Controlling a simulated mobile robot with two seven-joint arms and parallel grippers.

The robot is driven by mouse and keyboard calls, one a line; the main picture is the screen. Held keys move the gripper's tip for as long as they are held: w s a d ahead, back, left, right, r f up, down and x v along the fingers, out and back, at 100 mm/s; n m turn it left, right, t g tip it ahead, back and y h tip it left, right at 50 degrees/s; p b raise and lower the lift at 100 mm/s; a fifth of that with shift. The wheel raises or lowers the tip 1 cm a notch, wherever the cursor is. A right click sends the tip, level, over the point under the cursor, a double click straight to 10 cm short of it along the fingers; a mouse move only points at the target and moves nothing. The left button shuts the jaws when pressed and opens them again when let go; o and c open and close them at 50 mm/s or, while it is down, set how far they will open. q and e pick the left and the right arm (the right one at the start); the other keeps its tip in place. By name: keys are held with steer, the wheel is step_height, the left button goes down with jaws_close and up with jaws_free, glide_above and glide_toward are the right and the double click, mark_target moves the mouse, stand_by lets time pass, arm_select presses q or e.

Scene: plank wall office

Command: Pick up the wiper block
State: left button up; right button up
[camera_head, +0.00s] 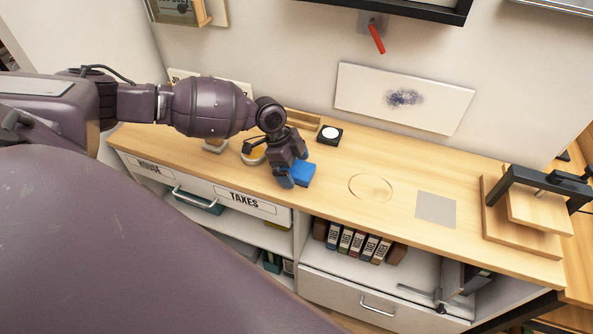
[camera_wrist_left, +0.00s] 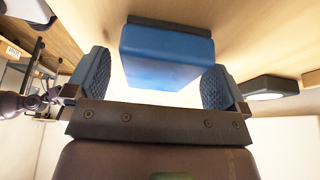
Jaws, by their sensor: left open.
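The wiper block (camera_head: 304,173) is a blue block on the wooden desktop (camera_head: 330,215). In the left wrist view the blue block (camera_wrist_left: 167,57) has a dark strip along its far side. My left gripper (camera_head: 288,172) is open at the block, partly covering its left side in the head view. In the left wrist view the two blue textured fingers of the left gripper (camera_wrist_left: 157,80) stand on either side of the block's near end, with gaps visible. My right gripper is not seen.
A black square with a white disc (camera_head: 330,133) sits behind the block. A ring outline (camera_head: 370,187) and a grey square (camera_head: 436,208) lie to the right, with clear desktop around them. A smudged white panel (camera_head: 435,105) is behind. A wooden stand with a black frame (camera_head: 525,220) is far right.

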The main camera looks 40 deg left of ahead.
arm_select(q)
steer(key=c, duration=1.1)
steer(key=shift+o, duration=0.2)
steer(key=shift+r, duration=0.15)
